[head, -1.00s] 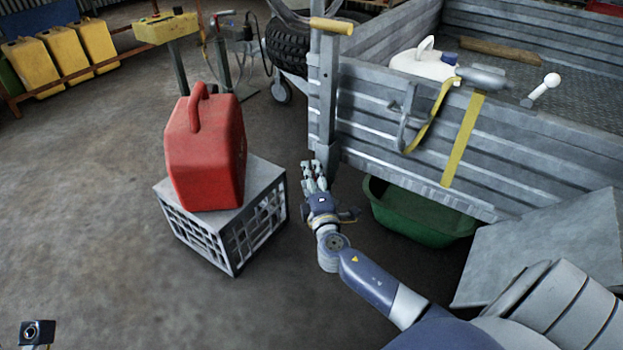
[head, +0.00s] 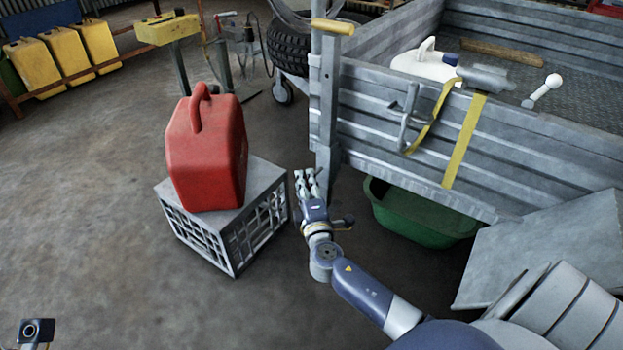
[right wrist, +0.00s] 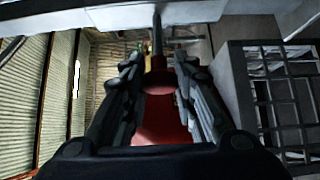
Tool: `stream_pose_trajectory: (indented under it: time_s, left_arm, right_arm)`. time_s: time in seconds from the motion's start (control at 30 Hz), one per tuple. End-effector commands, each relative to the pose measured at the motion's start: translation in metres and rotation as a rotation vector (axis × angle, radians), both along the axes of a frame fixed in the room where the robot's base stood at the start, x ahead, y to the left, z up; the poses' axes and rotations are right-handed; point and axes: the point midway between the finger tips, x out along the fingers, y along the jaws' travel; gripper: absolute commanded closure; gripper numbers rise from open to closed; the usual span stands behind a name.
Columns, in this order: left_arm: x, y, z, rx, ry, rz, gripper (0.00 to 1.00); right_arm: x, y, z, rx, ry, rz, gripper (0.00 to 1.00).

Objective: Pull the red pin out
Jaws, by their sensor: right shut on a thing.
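The red pin (right wrist: 160,112) shows in the right wrist view, between the fingers of my right gripper (right wrist: 160,85). It has a thick red body, and a thin dark shank (right wrist: 157,38) runs from its far end toward a pale grey surface. I cannot tell whether the shank's tip is inside that surface. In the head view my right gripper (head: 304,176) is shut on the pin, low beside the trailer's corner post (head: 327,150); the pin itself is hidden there.
A red jerry can (head: 208,155) stands on a grey crate (head: 225,232) just left of my right gripper. A green tub (head: 420,215) sits under the trailer side (head: 430,165). The concrete floor in front of the crate is clear.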

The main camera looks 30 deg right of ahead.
Motion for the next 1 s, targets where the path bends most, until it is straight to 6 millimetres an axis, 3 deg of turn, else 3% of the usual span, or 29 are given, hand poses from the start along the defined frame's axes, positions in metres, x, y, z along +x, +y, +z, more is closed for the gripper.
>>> stream_pose_trajectory:
  time_s: [0.27,0.3,0.37,0.77,1.0]
  left_arm:
    - [0.0,0.0,0.002,-0.001,-0.007,0.001,0.67]
    - [0.0,0.0,0.002,-0.001,-0.007,0.001,0.67]
    - [0.0,0.0,0.002,-0.001,-0.007,0.001,0.67]
    - [0.001,0.0,-0.002,0.002,0.006,0.002,0.67]
    - [0.001,0.0,0.0,0.001,0.002,0.001,0.67]
  right_arm:
    - [-0.002,0.006,-0.001,0.001,0.003,0.006,1.0]
    - [-0.002,0.006,-0.001,0.002,0.002,0.007,0.65]
    - [-0.002,0.006,-0.001,0.002,0.002,0.007,0.53]
    - [-0.005,0.005,-0.001,0.001,0.002,0.003,0.53]
    - [-0.037,0.019,-0.002,0.002,0.003,0.004,0.53]
